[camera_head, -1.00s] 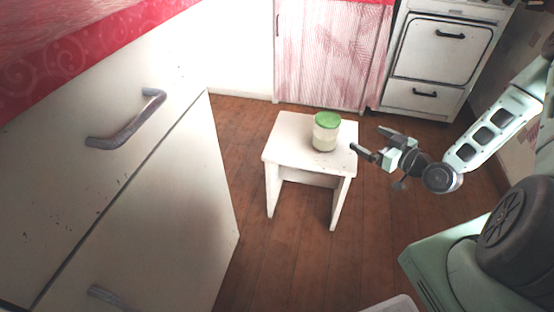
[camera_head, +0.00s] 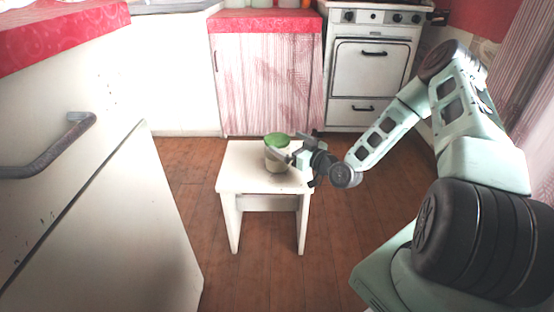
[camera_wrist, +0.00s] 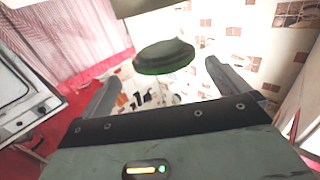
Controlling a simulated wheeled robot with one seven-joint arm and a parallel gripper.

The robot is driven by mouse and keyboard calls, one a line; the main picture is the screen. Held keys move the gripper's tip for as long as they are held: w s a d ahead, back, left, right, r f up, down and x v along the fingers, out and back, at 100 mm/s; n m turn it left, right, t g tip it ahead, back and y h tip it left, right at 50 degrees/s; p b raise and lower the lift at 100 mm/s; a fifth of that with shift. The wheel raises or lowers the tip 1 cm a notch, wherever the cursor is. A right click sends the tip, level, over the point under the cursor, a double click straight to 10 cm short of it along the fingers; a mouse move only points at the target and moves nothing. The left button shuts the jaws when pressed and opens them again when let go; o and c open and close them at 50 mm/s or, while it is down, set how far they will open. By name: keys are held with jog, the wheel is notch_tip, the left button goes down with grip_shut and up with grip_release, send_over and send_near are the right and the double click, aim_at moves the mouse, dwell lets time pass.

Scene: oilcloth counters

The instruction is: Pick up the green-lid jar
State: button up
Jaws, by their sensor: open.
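The green-lid jar (camera_head: 277,162) stands upright on a small white stool (camera_head: 235,183). Its body is pale and its lid is green. My gripper (camera_head: 296,154) is at the jar's right side at about lid height, and one finger overlaps the jar in the head view. In the wrist view, the dark green lid (camera_wrist: 163,57) shows between the two spread fingers of my gripper (camera_wrist: 160,76). The gripper is open. I cannot tell whether a finger touches the jar. The jar's body is hard to make out in the wrist view.
A white cabinet with a metal handle (camera_head: 48,150) stands close on the left under a red counter (camera_head: 60,35). A pink curtained cabinet (camera_head: 262,85) and a white stove (camera_head: 370,75) stand behind the stool. Wooden floor (camera_head: 262,270) is clear in front.

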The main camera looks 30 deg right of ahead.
aim_at(277, 138)
jog(key=w, duration=0.1)
jog(key=w+a+b, duration=0.1)
jog(key=w+b, duration=0.1)
jog(key=w, duration=0.1)
jog(key=shift+a+f, duration=0.2)
jog(key=shift+f, duration=0.2)
jog(key=shift+w+a+r, duration=0.1)
jog(key=shift+w+r, duration=0.05)
jog(key=shift+w, duration=0.45)
jog(key=c, duration=1.8)
